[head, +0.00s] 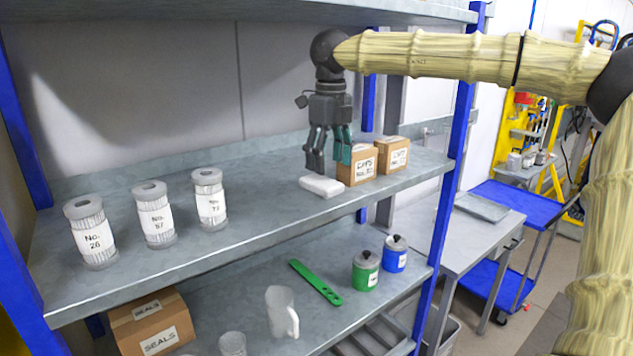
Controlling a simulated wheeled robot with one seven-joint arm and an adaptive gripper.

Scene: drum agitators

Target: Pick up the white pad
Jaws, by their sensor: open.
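The white pad (322,186) lies flat on the upper grey shelf, near its front edge and just left of the cardboard boxes. My gripper (328,166) points down over the shelf above the pad, with its dark fingers apart and nothing between them. The fingertips appear a little above and behind the pad; the exact gap is hard to tell. The right finger overlaps the left cardboard box (358,166) in the picture, and I cannot tell whether they touch.
A second box (393,155) stands right of the first. Three labelled canisters (154,215) stand on the left of the shelf (262,215). A blue post (453,130) rises at the right. The lower shelf holds a green tool (316,282), a mug (281,312) and two lidded pots (366,271).

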